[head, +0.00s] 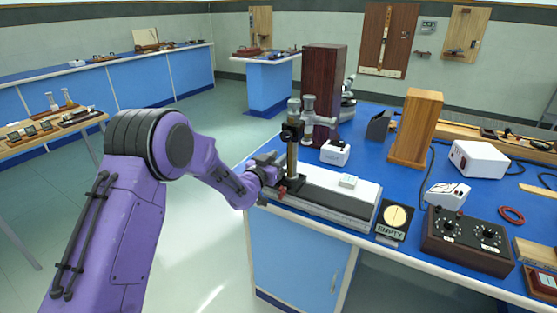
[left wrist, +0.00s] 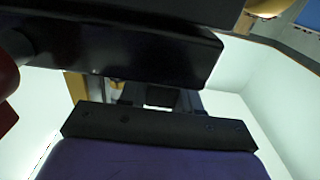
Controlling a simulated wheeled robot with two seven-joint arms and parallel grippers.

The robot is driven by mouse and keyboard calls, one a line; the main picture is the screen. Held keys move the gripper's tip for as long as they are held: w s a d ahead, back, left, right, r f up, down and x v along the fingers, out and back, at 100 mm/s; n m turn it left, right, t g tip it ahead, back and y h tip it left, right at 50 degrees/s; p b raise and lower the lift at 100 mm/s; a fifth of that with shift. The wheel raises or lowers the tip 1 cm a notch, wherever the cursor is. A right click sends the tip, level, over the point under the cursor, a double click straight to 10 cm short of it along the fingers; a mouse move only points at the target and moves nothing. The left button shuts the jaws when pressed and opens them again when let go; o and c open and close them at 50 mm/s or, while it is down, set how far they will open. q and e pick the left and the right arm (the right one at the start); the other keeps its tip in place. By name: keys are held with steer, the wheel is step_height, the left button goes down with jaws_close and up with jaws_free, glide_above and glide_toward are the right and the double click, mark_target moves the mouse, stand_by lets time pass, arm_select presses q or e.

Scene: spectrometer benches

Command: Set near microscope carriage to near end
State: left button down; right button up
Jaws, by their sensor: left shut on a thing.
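The near microscope stands upright on a dark carriage (head: 293,183), with a brass column (head: 292,155) and a grey tube on top. The carriage sits at the left end of a long pale and dark slide bed (head: 345,205). A small red part (head: 282,190) shows at its front left. My left gripper (head: 270,172) reaches the carriage from the left and is shut on it; the contact is partly hidden. In the left wrist view a black block (left wrist: 130,45) fills the space over the gripper (left wrist: 160,97), with a dark red part (left wrist: 5,95) at left. My right gripper is out of view.
A tall dark red-brown box (head: 324,85) stands close behind the microscope. A white switch box (head: 335,152) sits behind the bed. An "EMPTY" dial stand (head: 394,220) and a dark wooden knob box (head: 467,240) stand to the right.

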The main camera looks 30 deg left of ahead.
arm_select(q)
steer(key=c, duration=1.1)
jaws_free()
steer(key=shift+a+r, duration=0.1)
steer(key=shift+a, duration=0.1)
steer(key=shift+c, duration=0.2)
steer(key=shift+o, duration=1.3)
steer(key=shift+a, duration=0.1)
steer(key=shift+s, duration=0.35)
steer(key=s+b, duration=0.1)
steer(key=s, duration=0.9)
steer(key=shift+b, duration=0.35)
